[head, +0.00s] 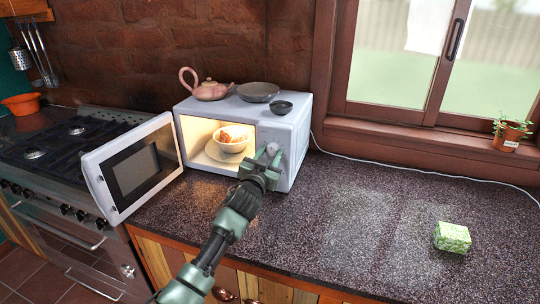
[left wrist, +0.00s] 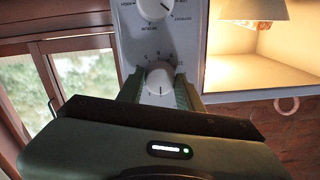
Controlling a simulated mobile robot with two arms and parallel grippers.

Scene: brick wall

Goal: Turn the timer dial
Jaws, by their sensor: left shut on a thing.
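The white microwave (head: 298,120) stands on the counter with its door (head: 98,175) swung wide open to the left. A bowl of food (head: 232,145) sits inside the lit cavity. My left gripper (head: 268,155) is at the control panel on the right of the front. In the left wrist view, the timer dial (left wrist: 159,82), with a ring of markings, is between the two fingers of the left gripper (left wrist: 160,92), which are shut on it. Another dial (left wrist: 154,9) is on the same panel, apart from the fingers. My right gripper is not in view.
A pink teapot (head: 210,90), a plate (head: 258,91) and a dark bowl (head: 281,107) stand on top of the microwave. The counter (head: 350,210) to the right is mostly clear, with a green patterned box (head: 452,237). A stove (head: 60,140) is at left.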

